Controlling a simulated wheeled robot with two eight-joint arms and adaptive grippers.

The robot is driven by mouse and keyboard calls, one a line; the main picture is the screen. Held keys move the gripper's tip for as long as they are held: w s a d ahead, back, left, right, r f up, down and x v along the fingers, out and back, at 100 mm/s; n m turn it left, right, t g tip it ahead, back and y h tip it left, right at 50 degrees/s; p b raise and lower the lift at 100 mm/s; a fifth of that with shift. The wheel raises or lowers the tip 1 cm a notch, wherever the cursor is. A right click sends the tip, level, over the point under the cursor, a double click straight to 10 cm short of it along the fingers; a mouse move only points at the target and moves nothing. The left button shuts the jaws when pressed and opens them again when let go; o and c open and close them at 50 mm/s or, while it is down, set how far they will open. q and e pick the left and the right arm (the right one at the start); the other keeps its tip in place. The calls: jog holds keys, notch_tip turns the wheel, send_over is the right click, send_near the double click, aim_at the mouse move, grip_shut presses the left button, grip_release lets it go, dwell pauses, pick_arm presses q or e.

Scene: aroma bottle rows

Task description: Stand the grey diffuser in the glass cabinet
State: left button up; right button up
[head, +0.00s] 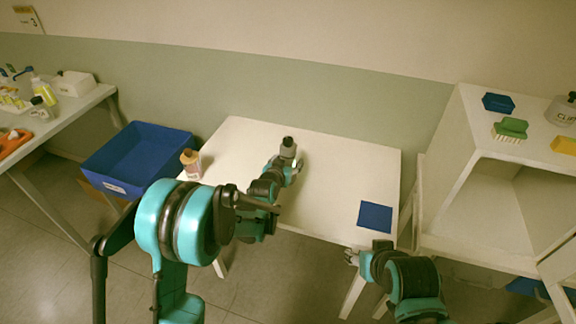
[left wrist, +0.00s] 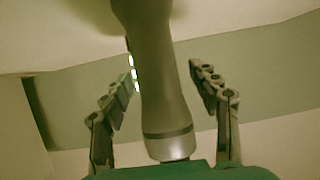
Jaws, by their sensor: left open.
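The grey diffuser (head: 288,151) has a dark top and is at the middle of the white table, at the tip of my left arm. In the left wrist view, the grey body (left wrist: 160,95) lies between the two fingers, with a silver band at its near end. My left gripper (head: 290,166) is open around it, with visible gaps on both sides in the left wrist view (left wrist: 161,80). A white cabinet (head: 480,205) with an open front stands at the right; I see no clear glass. My right gripper (head: 352,257) is in front of the table, its jaws too small to judge.
A bottle with a pinkish label (head: 191,165) stands at the table's left edge. A blue mat (head: 375,217) lies at the right front. A blue bin (head: 135,155) is left of the table. Brushes (head: 511,128) and other items lie on the cabinet top. The tabletop's right half is mostly clear.

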pick_arm(q)
grip_shut()
jog(key=shift+r, duration=0.1)
